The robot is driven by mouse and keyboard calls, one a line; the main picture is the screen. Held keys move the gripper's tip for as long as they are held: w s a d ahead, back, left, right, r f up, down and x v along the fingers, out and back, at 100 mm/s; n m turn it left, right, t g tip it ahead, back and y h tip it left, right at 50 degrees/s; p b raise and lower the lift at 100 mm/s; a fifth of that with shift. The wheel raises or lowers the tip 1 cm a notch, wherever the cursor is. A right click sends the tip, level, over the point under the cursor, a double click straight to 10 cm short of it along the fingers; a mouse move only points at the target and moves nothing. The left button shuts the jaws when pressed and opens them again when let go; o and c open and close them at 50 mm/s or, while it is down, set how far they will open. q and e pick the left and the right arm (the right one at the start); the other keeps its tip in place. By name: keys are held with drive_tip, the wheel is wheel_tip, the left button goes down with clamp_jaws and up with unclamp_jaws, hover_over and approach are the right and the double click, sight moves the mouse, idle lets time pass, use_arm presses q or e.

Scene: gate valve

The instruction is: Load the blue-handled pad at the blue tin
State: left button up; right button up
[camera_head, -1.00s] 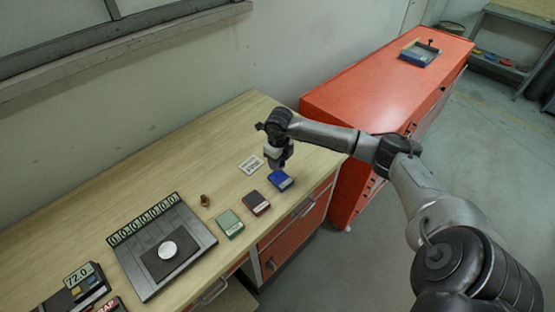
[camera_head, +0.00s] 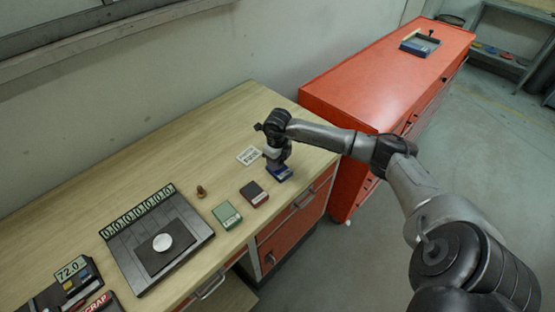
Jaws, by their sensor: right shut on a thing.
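The blue tin (camera_head: 284,175) sits near the front right edge of the wooden bench, partly covered by my gripper. My right gripper (camera_head: 276,165) points down right over it, its tips at or just above the tin. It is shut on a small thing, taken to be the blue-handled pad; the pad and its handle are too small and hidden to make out. I cannot tell whether the pad touches the inside of the tin. My left gripper is not in view.
A dark red tin (camera_head: 254,193) and a green tin (camera_head: 228,215) stand left of the blue one. A small brown knob-like piece (camera_head: 200,191), a white label card (camera_head: 249,156) and a black tray with a silver disc (camera_head: 162,242) are on the bench. A red cabinet (camera_head: 375,85) stands behind right.

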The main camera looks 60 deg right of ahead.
idle(0.7)
drive_tip(key=shift+f+b, duration=0.35)
drive_tip(key=shift+f, duration=0.1)
drive_tip(key=shift+f, duration=0.1)
idle(1.1)
drive_tip(key=shift+r+p, duration=0.65)
drive_tip(key=shift+r, duration=0.3)
drive_tip(key=shift+r+p, duration=1.75)
drive_tip(key=shift+r, duration=0.9)
